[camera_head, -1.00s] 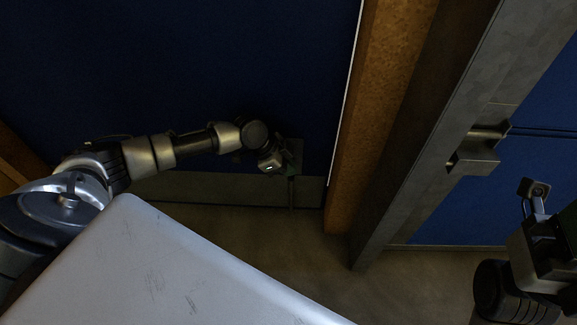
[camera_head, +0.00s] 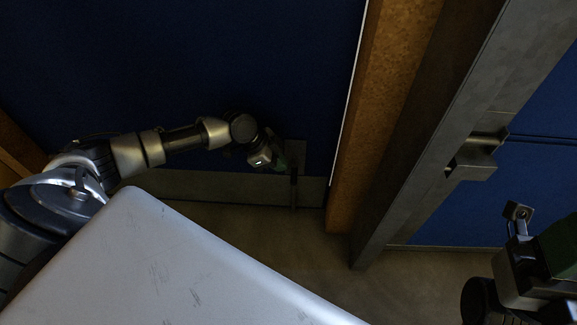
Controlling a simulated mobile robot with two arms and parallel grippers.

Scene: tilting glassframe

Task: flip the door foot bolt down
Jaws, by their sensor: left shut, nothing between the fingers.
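The door (camera_head: 200,70) is a dark blue panel with a grey kick plate (camera_head: 200,187) along its bottom edge. The foot bolt (camera_head: 294,180) is a small dark metal fitting low on the door near its right edge, with a thin vertical part reaching toward the floor. My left gripper (camera_head: 282,165) is at the bolt, just to its left; it is shut and holds nothing. I cannot tell whether its fingers touch the bolt. My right gripper (camera_head: 535,265) is at the lower right, away from the door; its fingers are not clearly seen.
A wooden post (camera_head: 350,180) and a grey metal frame post (camera_head: 400,180) with a bracket (camera_head: 475,158) stand right of the door. Another blue panel (camera_head: 545,190) is at the right. The floor (camera_head: 240,222) below the door is clear.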

